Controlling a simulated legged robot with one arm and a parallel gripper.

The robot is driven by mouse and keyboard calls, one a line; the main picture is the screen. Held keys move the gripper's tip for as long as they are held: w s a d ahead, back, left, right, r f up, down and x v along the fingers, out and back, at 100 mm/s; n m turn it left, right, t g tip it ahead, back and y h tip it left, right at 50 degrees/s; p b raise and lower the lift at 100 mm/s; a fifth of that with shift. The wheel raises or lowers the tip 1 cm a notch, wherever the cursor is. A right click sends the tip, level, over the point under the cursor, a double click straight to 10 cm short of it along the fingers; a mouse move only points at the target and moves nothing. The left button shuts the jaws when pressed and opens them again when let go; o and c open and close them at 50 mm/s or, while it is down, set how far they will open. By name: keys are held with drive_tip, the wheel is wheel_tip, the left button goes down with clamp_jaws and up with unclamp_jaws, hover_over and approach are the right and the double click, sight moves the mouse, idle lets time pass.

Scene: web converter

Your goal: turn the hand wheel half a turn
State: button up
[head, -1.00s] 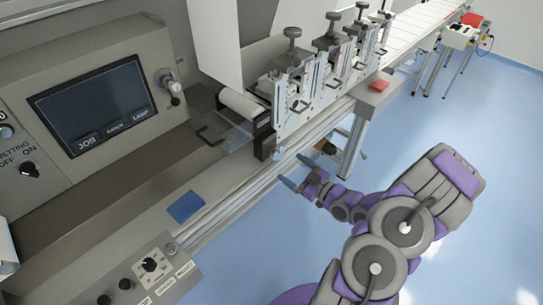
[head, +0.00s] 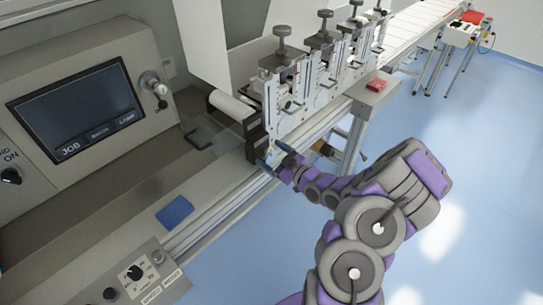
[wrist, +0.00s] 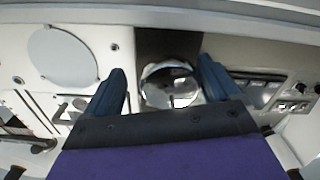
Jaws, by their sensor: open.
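My gripper (head: 273,156) reaches to the front edge of the machine, beside the dark block at the near end of the row of stations. In the wrist view my gripper (wrist: 163,76) has its two blue fingers spread apart with nothing clamped. A round, shiny metal part (wrist: 170,85) shows between and beyond the fingers, partly hidden by the gripper body. It may be the hand wheel, but I cannot tell for sure. I cannot make out a hand wheel clearly in the head view. Contact between fingers and the round part is not visible.
A white disc (wrist: 63,55) sits on the panel left of the fingers. Clamp stations with dark knobs (head: 281,58) line the machine. A screen (head: 75,110), blue pad (head: 174,211) and control box (head: 130,275) are left. Blue floor (head: 470,180) is free at right.

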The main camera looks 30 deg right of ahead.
drive_tip(key=shift+a+r, duration=0.1)
drive_tip(key=shift+a, duration=0.9)
drive_tip(key=c, duration=0.3)
drive_tip(key=shift+d, duration=0.65)
drive_tip(key=c, duration=0.6)
drive_tip(key=shift+c, duration=0.8)
drive_tip(key=shift+a, duration=0.25)
